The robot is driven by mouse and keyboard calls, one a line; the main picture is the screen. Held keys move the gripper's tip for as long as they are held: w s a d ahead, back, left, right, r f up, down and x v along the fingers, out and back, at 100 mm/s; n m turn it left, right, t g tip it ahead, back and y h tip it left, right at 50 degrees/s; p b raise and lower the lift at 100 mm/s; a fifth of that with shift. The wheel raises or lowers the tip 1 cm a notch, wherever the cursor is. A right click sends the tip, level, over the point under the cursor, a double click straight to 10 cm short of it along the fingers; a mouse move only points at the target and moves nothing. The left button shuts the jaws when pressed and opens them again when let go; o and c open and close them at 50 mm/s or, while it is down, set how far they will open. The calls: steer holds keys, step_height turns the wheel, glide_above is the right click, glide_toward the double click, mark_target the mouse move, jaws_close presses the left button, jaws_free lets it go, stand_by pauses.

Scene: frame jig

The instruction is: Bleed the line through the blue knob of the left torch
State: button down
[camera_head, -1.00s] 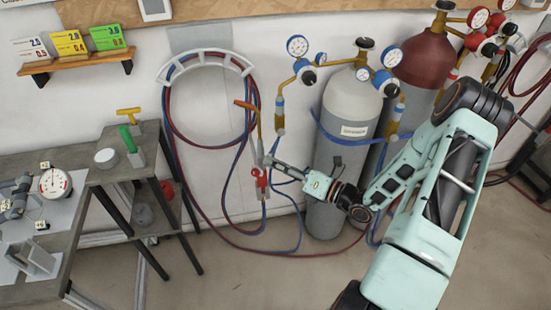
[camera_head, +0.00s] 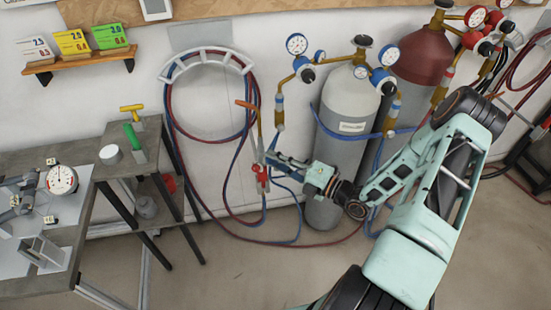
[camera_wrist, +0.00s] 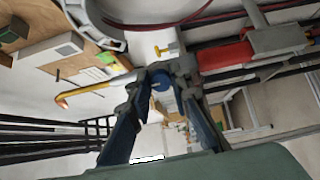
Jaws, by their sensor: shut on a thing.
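The left torch (camera_head: 260,141) hangs upright against the white wall, in front of the hose loops. It has an orange-brown tip at the top and a red knob (camera_head: 262,179) lower down. In the wrist view the torch lies sideways, with its tip (camera_wrist: 84,93) at left and a red part (camera_wrist: 226,55) at right. My gripper (camera_head: 270,157) reaches the torch from the right, just above the red knob. In the wrist view my gripper (camera_wrist: 167,76) is shut on the blue knob (camera_wrist: 160,82), which shows between the fingertips. The fingers hide the knob in the head view.
A grey cylinder (camera_head: 342,105) with gauges stands behind my arm, a dark red cylinder (camera_head: 424,55) to its right. Red and blue hoses (camera_head: 228,205) hang to the floor around the torch. A workbench (camera_head: 75,215) is at left. Floor in front is clear.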

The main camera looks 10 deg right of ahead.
stand_by(0.3)
steer(key=c, duration=1.8)
jaws_free()
steer(key=shift+o, duration=0.2)
steer(key=v, duration=1.2)
